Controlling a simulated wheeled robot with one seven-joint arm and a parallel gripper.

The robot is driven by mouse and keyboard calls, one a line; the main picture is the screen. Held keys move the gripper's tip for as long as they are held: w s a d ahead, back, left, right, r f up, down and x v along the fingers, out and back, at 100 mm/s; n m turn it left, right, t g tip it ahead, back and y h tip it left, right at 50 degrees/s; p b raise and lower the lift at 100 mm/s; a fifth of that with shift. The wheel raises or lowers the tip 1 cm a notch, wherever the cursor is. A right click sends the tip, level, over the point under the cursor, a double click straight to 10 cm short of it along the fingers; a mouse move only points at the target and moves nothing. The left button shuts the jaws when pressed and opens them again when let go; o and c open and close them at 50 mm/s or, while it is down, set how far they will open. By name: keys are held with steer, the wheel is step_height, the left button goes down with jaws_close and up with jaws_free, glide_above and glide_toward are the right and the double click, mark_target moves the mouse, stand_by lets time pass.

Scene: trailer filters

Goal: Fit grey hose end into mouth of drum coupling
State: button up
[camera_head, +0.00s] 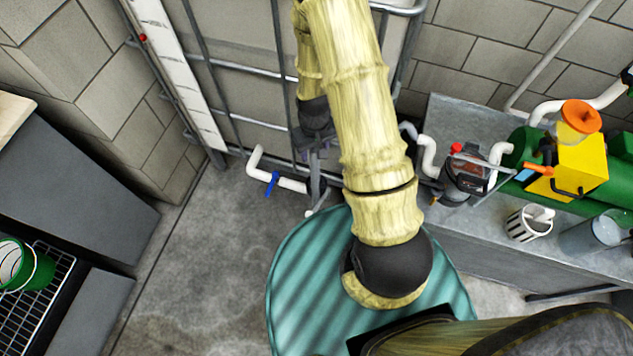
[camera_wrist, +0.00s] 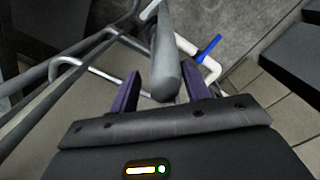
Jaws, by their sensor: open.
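My gripper (camera_head: 316,158) points down beside the metal cage, behind the teal drum. In the wrist view my gripper (camera_wrist: 160,88) is open, with its two dark purple fingers apart. A thick grey rounded tube, which looks like the grey hose end (camera_wrist: 167,62), runs from the top of that view down between the fingers. I cannot tell whether either finger touches it. The ribbed teal drum (camera_head: 300,275) stands in front of my gripper, partly covered by my arm. I cannot make out the drum coupling or its mouth in either view.
A white pipe (camera_head: 258,165) with a blue valve handle (camera_head: 272,184) comes out low by the cage. A grey bench (camera_head: 480,230) at right carries a pump, a yellow unit (camera_head: 580,165) and a striped cup (camera_head: 528,224). The floor (camera_head: 220,240) left of the drum is clear.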

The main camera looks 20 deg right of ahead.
mark_target(316, 168)
step_height(316, 168, down, 7)
steer(key=shift+r, duration=0.2)
steer(key=shift+s+d+f+b, duration=0.1)
steer(key=shift+f+b, duration=0.05)
steer(key=shift+f, duration=1.15)
steer(key=shift+s+d+f+b, duration=0.1)
steer(key=shift+f+b, duration=0.05)
steer(key=shift+f, duration=1.15)
steer(key=shift+c, duration=0.2)
jaws_close()
